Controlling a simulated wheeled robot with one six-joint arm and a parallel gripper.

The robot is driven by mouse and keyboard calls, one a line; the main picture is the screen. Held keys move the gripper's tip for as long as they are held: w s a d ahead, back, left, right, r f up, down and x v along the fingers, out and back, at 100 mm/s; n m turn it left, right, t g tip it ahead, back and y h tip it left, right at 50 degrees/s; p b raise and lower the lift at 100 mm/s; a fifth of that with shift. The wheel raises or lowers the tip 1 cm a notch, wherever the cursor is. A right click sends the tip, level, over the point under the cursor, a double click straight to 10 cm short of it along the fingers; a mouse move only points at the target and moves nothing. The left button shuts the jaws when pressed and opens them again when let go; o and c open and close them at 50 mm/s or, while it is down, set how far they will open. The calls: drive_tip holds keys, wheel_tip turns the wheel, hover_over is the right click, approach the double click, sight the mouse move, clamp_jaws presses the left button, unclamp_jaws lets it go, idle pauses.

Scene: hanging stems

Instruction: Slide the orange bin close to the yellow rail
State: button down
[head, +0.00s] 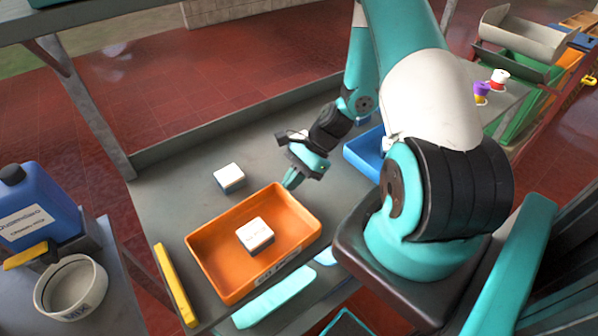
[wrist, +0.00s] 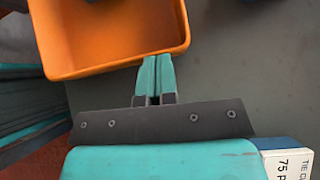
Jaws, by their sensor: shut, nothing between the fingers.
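The orange bin (head: 206,251) is a shallow open tray on the grey bench, with a white-topped box (head: 255,235) inside it. The yellow rail (head: 175,285) lies along the bench's left end, a short gap left of the bin. My gripper (head: 291,182) is shut and empty, its tips down at the bin's right far corner. In the wrist view the orange bin (wrist: 110,68) fills the upper left, and the closed teal fingers (wrist: 155,65) point at its near wall. Whether the tips touch that wall I cannot tell.
A second white-topped box (head: 229,177) stands behind the bin on the bench. A blue bin (head: 362,155) is to the right, partly behind my arm. A side table at left holds a blue jug (head: 38,210) and a white bowl (head: 70,288).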

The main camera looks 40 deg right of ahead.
sight(279, 202)
drive_tip(key=shift+w+a, duration=0.15)
drive_tip(key=shift+a, duration=0.9)
drive_tip(key=shift+w+a, duration=0.15)
drive_tip(key=shift+a, duration=0.9)
